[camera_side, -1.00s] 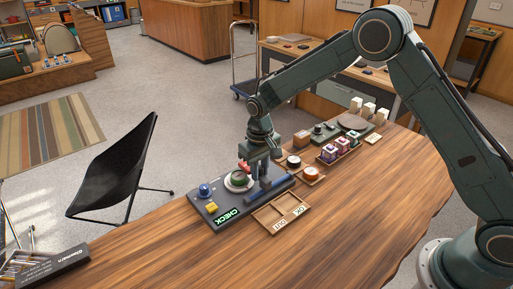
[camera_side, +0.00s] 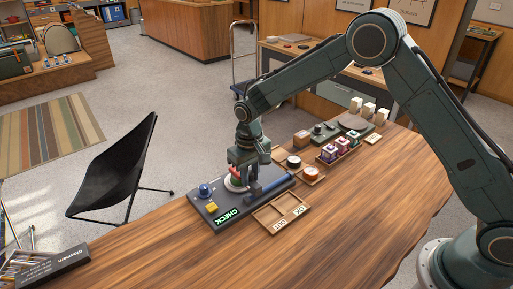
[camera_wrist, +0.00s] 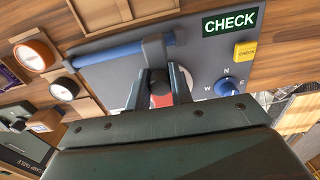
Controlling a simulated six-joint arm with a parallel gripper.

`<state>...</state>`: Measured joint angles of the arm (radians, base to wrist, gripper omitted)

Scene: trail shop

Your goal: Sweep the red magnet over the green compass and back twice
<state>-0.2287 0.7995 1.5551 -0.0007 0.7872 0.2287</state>
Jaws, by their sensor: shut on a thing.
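My gripper (camera_side: 240,172) is low over the grey test board (camera_side: 222,224) and shut on the red magnet (camera_side: 236,171). In the wrist view the magnet (camera_wrist: 160,99) shows between the fingers. In the side view the magnet sits over or right beside the green compass (camera_side: 235,181), in a pale round holder on the board. The gripper partly covers the compass, so I cannot tell whether the magnet touches it.
The board carries a blue bar (camera_side: 270,186), a blue knob (camera_side: 205,190), a yellow button (camera_side: 211,207) and a CHECK display (camera_side: 228,216). A two-part wooden tray (camera_side: 282,213) lies in front. Round dials (camera_side: 311,174) stand to the right.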

